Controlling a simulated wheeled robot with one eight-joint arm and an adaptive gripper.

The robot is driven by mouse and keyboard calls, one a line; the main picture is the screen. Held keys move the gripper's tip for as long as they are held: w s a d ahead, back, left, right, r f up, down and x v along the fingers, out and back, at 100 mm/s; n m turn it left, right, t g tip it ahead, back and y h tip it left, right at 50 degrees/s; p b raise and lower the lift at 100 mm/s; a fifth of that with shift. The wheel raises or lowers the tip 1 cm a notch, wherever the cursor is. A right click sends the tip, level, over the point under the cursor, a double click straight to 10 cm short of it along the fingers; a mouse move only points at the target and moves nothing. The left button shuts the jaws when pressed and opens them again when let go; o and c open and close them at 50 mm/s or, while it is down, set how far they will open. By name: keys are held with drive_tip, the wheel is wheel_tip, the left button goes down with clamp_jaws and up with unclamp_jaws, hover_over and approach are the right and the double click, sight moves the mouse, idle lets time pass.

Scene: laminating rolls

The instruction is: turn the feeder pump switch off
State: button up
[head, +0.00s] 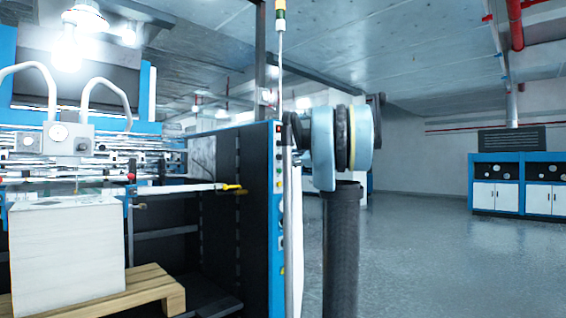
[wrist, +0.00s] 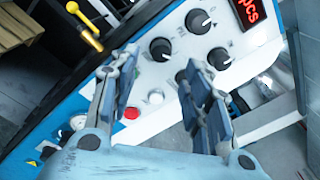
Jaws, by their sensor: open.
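A pale control panel with a blue border (wrist: 60,112) fills the middle of the wrist view. It carries several black knobs (wrist: 160,49), a red button (wrist: 132,113) and a white button (wrist: 155,97). Further controls (wrist: 78,122) sit at its lower left. I cannot read any label that tells which control is the feeder pump switch. My gripper (wrist: 160,66) is open and empty in front of the panel, its fingers spread either side of the buttons. Its fingers hide parts of the panel. In the head view the panel (head: 279,200) is seen nearly edge-on and my gripper is hidden.
A yellow handle (head: 233,187) sticks out beside the panel, also in the wrist view (wrist: 86,32). A white stack (head: 68,260) stands on a wooden pallet (head: 150,288) at left. A red display (wrist: 246,12) is on the panel. The floor (head: 430,260) at right is clear.

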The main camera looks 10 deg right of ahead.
sight(280, 157)
drive_tip(key=x, duration=0.6)
drive_tip(key=shift+w, duration=0.15)
drive_tip(key=shift+a, duration=0.1)
drive_tip(key=shift+c, duration=0.3)
